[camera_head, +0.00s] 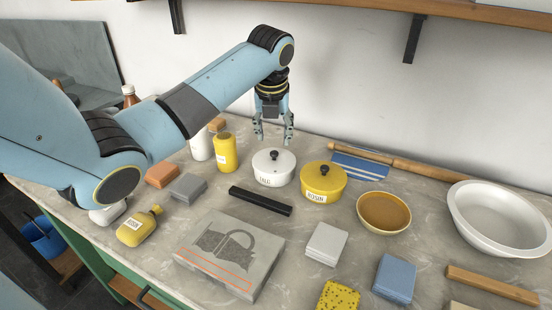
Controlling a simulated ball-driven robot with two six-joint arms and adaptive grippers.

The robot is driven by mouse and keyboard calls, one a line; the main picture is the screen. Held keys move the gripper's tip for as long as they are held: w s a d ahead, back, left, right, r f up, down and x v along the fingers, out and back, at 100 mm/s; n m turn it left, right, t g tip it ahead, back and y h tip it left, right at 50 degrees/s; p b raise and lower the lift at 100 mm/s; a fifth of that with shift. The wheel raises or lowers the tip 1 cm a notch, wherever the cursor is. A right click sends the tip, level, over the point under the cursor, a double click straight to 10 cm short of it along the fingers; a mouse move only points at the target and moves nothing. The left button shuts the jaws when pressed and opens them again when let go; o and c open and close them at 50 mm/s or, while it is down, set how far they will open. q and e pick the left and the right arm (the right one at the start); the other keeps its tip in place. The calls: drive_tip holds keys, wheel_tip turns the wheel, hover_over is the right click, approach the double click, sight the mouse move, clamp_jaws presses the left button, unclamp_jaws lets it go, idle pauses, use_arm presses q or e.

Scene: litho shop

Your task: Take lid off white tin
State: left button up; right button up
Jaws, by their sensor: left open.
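My left gripper (273,138) points down above the tin, open and empty. Its fingertips are above the lid near the knob and look apart from it. My right gripper is not in view.
A yellow rosin tin (323,183) stands close to the right. A black bar (260,201) lies in front. A yellow bottle (225,153) stands left. A bowl (384,213), a litho stone (229,257) and a large white basin (499,218) surround the area.

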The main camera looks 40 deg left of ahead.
sight(274, 152)
use_arm(q)
drive_tip(key=shift+w+f, duration=0.15)
drive_tip(key=shift+f, duration=0.35)
drive_tip(key=shift+w+a+f, duration=0.1)
drive_tip(key=shift+f, duration=0.2)
drive_tip(key=x, duration=0.5)
drive_tip(key=c, duration=0.4)
clamp_jaws()
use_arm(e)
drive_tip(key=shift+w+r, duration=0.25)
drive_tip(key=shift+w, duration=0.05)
